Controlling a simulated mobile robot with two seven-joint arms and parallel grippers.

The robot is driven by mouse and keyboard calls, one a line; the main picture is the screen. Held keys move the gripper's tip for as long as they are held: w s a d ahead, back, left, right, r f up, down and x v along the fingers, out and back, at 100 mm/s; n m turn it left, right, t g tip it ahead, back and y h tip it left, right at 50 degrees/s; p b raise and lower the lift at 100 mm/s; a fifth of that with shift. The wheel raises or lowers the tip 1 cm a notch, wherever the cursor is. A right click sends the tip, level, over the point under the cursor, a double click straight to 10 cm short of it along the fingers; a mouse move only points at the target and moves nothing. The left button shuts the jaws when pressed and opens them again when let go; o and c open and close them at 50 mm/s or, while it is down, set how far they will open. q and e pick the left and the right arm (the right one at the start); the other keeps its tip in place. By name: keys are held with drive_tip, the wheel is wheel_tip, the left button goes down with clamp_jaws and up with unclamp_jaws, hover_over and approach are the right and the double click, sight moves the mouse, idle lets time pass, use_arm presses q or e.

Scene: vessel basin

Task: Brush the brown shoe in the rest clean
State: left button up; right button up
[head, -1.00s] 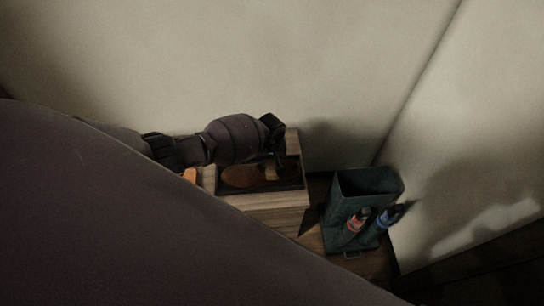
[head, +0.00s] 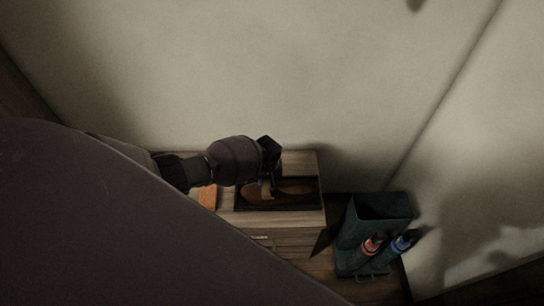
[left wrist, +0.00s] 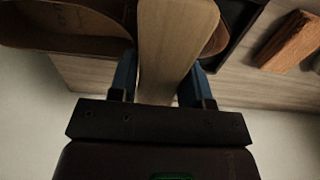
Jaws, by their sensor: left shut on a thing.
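The brown shoe (head: 294,190) lies in a dark shallow rest (head: 285,206) on top of a wooden cabinet. My left gripper (head: 269,184) is over the left part of the shoe, shut on a brush with a pale wooden handle (head: 265,190). In the left wrist view the handle (left wrist: 168,45) sits between the two blue fingers of the gripper (left wrist: 160,82), with brown parts of the shoe (left wrist: 70,22) on both sides. The bristles are hidden, so I cannot tell whether they touch the shoe. My right gripper is out of view.
An orange-brown block (head: 208,196) lies on the cabinet top left of the rest; it also shows in the left wrist view (left wrist: 290,41). A dark green bin (head: 378,215) with red-capped (head: 371,244) and blue-capped (head: 404,241) bottles stands right of the cabinet. Walls close in behind and right.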

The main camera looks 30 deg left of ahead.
use_arm(q)
drive_tip(key=shift+s+a+f, duration=0.4)
drive_tip(key=shift+a, duration=0.2)
wheel_tip(320, 180, up, 6)
drive_tip(key=p, duration=0.3)
drive_tip(key=shift+r, duration=0.1)
drive_tip(key=shift+r+p, duration=0.45)
drive_tip(key=shift+r, duration=0.15)
drive_tip(key=shift+r+p, duration=0.55)
drive_tip(key=shift+r, duration=0.1)
drive_tip(key=shift+r+p, duration=0.5)
drive_tip(key=shift+r, duration=0.05)
drive_tip(key=shift+s+r, duration=0.1)
drive_tip(key=shift+r, duration=0.05)
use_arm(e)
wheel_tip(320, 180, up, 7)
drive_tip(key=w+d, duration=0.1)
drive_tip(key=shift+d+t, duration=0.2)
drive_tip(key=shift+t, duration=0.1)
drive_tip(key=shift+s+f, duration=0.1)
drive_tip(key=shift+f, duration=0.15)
